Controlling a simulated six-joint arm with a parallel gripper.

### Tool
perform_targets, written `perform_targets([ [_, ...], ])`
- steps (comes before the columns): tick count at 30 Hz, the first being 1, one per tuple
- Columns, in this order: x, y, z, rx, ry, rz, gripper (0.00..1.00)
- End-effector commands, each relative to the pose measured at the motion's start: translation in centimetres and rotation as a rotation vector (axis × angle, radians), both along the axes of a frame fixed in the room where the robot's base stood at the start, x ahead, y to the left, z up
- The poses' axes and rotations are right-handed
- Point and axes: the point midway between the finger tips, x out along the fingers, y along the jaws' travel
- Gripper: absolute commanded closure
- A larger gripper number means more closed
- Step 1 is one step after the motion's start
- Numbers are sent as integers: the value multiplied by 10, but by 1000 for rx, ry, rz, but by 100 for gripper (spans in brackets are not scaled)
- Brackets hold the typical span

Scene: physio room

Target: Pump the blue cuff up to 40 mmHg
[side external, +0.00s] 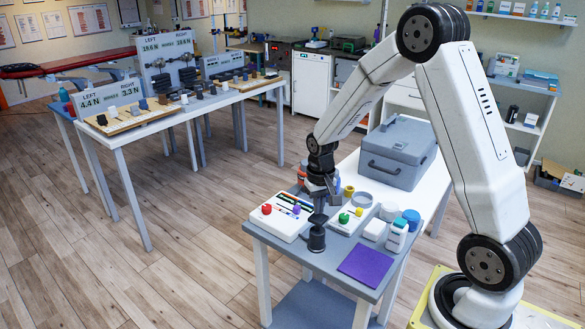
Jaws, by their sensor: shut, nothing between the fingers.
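My gripper (320,208) points down over the near left part of the white-and-grey table, its fingers shut and empty. Right under it stands a dark upright piece (317,240) with a wide flat top, perhaps a pump. The fingertips are at or just above that top; I cannot tell whether they touch. I cannot make out a blue cuff or a mmHg reading in this view. The only readouts I can read are in newtons, on signs such as the left/right one (112,92) on the far left table.
A white box with a red knob (267,209) stands left of the gripper, a panel with a green knob (343,218) right of it. White containers, a blue-lidded jar (411,218), a purple mat (364,266) and a grey case (398,152) share the table.

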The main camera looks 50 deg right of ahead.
Motion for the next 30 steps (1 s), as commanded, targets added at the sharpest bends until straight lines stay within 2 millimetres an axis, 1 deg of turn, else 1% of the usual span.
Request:
perform_targets([
  [8, 0, 0, -3, 0, 0, 0, 100],
  [30, 0, 0, -24, 0, 1, 0, 100],
])
